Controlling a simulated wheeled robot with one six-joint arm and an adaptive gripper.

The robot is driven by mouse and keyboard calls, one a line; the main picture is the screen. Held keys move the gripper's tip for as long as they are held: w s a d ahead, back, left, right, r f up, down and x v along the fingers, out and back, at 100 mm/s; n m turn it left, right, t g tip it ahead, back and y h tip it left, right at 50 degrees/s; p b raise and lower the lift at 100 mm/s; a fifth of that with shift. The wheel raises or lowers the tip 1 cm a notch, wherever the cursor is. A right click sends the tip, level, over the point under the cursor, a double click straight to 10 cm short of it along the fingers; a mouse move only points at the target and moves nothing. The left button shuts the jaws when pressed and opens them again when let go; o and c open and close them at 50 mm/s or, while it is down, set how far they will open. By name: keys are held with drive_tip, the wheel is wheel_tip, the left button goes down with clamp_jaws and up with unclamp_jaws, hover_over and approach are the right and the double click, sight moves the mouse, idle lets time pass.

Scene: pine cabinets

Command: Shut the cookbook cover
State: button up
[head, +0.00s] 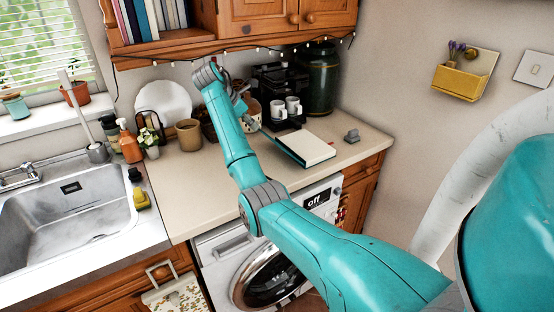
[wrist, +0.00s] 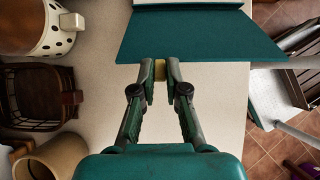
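The cookbook (head: 306,147) lies open on the counter, its white page block facing up. Its teal cover lies out flat to the left of the pages, partly behind my arm in the head view. In the wrist view the teal cover (wrist: 200,38) spans the upper part, with a strip of white pages (wrist: 190,2) at the top edge. My gripper (wrist: 160,68) is at the cover's free edge, fingertips overlapping that edge in the picture. A narrow gap shows between the fingertips, with a small yellowish patch in it. Whether they touch the cover is unclear.
White mugs (head: 293,106) on a black stand and a dark green canister (head: 322,80) stand behind the book. A spotted pot (wrist: 48,30), a dark basket (wrist: 35,97) and a tan pot (wrist: 55,155) are left of my gripper. The counter's edge lies to the right in the wrist view.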

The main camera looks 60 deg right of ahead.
drive_tip(key=shift+s+d+r, duration=0.1)
drive_tip(key=shift+d+r, duration=0.05)
drive_tip(key=shift+r, duration=0.15)
drive_tip(key=shift+d, duration=0.1)
drive_tip(key=shift+s+d+r, duration=0.5)
drive_tip(key=shift+d+r, duration=0.2)
drive_tip(key=shift+d, duration=0.15)
drive_tip(key=shift+s+d+r, duration=0.5)
drive_tip(key=shift+d+r, duration=0.15)
drive_tip(key=shift+d, duration=0.15)
drive_tip(key=shift+d, duration=0.1)
drive_tip(key=shift+s+d+r, duration=0.25)
drive_tip(key=shift+s+d, duration=0.15)
drive_tip(key=shift+d, duration=0.25)
drive_tip(key=shift+s+d+r, duration=0.2)
drive_tip(key=shift+s+d, duration=0.15)
drive_tip(key=shift+d, duration=0.25)
drive_tip(key=shift+s+d+r, duration=0.25)
drive_tip(key=shift+s+d, duration=0.15)
drive_tip(key=shift+d, duration=0.25)
drive_tip(key=shift+s+d, duration=0.1)
